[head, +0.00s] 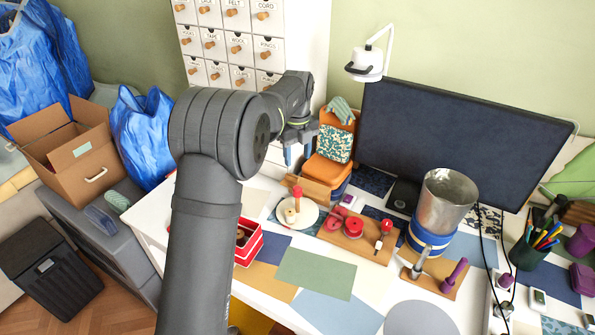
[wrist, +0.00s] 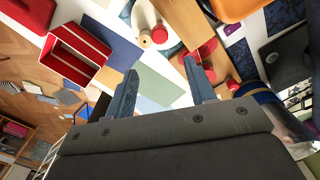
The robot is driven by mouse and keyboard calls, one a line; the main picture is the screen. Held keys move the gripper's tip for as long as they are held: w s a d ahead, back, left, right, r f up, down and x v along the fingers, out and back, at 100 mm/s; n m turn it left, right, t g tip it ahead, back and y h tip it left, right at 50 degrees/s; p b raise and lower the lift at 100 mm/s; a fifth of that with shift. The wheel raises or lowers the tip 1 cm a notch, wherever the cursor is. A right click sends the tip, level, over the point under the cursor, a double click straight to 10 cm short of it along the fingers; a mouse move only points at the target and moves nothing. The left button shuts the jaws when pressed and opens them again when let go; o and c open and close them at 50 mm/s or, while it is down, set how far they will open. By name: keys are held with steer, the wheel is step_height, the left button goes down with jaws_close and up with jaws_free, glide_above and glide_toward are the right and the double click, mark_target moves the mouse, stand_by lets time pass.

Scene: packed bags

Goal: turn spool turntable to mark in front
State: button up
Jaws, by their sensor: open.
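The spool turntable looks to be the cream round disc (head: 306,221) on the white table, left of the wooden board. A red-topped peg and a pale wooden peg stand on it. It also shows at the top of the wrist view (wrist: 141,18), partly cut off by the frame edge. I cannot make out a front mark. My gripper (head: 296,154) is open and empty, above and behind the disc in the head view. In the wrist view its two blue fingers (wrist: 162,88) are apart, with nothing between them, and the disc lies beyond them.
A wooden board (head: 375,251) with red pieces stands right of the disc, and a metal canister (head: 445,203) stands beyond it. A red box (head: 250,250) is at left, partly behind my arm. An orange bag (head: 333,170) is behind. Flat mats (head: 316,273) cover the front.

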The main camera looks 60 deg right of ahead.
step_height(320, 180, up, 4)
glide_above(297, 188)
steer(key=shift+s+r, duration=0.1)
stand_by(0.3)
step_height(297, 188, down, 18)
steer(key=shift+r, duration=0.25)
stand_by(0.3)
steer(key=shift+f, duration=0.2)
steer(key=shift+r+n, duration=0.2)
steer(key=shift+n, duration=0.7)
steer(key=n, duration=0.4)
steer(key=shift+n, duration=1.8)
